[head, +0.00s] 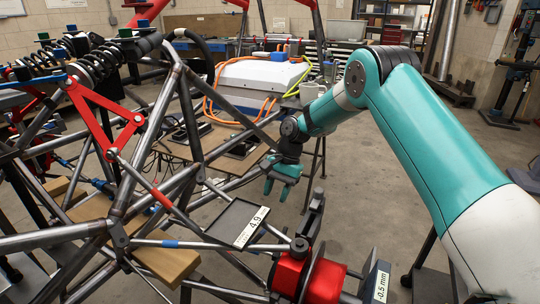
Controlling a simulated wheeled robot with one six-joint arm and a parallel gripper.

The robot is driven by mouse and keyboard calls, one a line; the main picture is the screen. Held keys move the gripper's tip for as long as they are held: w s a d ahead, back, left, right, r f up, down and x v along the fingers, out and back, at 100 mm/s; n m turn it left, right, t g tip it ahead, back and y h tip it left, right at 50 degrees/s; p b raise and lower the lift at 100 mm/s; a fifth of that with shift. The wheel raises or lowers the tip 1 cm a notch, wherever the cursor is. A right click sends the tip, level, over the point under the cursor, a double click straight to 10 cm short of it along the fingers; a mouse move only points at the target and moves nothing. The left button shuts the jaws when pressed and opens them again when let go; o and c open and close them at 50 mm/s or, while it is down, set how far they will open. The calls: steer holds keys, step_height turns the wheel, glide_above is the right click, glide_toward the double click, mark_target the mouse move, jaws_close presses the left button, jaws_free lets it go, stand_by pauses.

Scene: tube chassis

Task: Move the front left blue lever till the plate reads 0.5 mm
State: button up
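My gripper (277,188) has teal fingers and hangs near the middle of the head view, above and beyond the front tubes of the chassis. Its two fingertips look a little apart, with nothing seen between them. A flat blue lever (36,82) sticks out at the upper left, beside the coil spring and red arm, well to the left of my gripper. A dark plate (232,222) on the front tubes carries a white label that seems to read 4.9, turned sideways. Another plate (378,284) at the lower right reads -0.5 mm.
A red clamp block (306,274) with a dark post stands at the front, below my gripper. Steel tubes (180,110) of the chassis fill the left side. A wooden table (225,148) and a white box (262,80) with orange cables stand behind. Open floor lies right of centre.

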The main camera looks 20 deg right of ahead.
steer(key=s+a+r+n+p, duration=0.2)
steer(key=s+a+r+n, duration=0.1)
steer(key=s+r, duration=0.4)
steer(key=s+a+r+n+t+p, duration=0.1)
steer(key=s+a+r+n, duration=0.2)
steer(key=s+r, duration=0.4)
steer(key=shift+s+a+r+n+p, duration=0.15)
steer(key=shift+a+r+n+p, duration=0.5)
steer(key=shift+r, duration=2.55)
steer(key=shift+d+n, duration=0.25)
